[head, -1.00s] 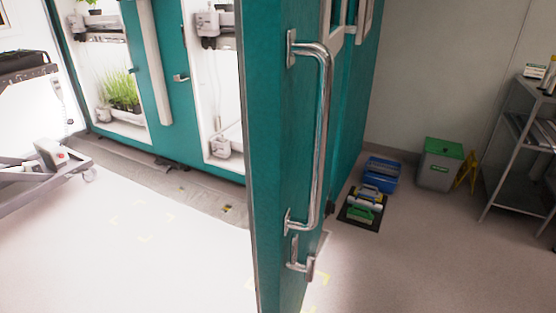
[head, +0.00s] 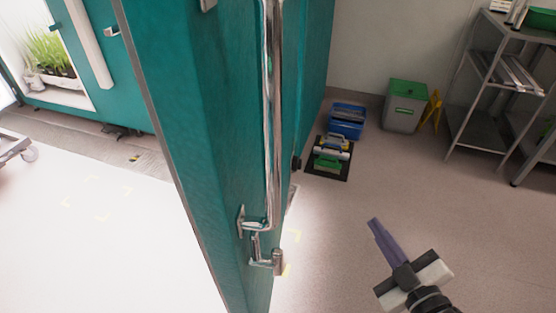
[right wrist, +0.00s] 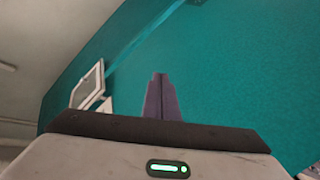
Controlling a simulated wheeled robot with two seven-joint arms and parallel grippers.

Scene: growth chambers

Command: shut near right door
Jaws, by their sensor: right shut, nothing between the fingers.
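The near right door (head: 190,130) is a teal panel standing open, seen almost edge-on in the head view. It has a long chrome pull handle (head: 273,110) and a small latch lever (head: 268,262) below it. My right gripper (head: 374,222) is to the right of the door, apart from it, its purple fingers shut and empty. In the right wrist view the shut fingers (right wrist: 161,97) point toward a broad teal surface (right wrist: 215,75); the gap to it is hard to judge. My left gripper is not in view.
A metal shelf rack (head: 480,90) stands at right. Another chamber with plants (head: 50,60) is at left. The floor between is clear.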

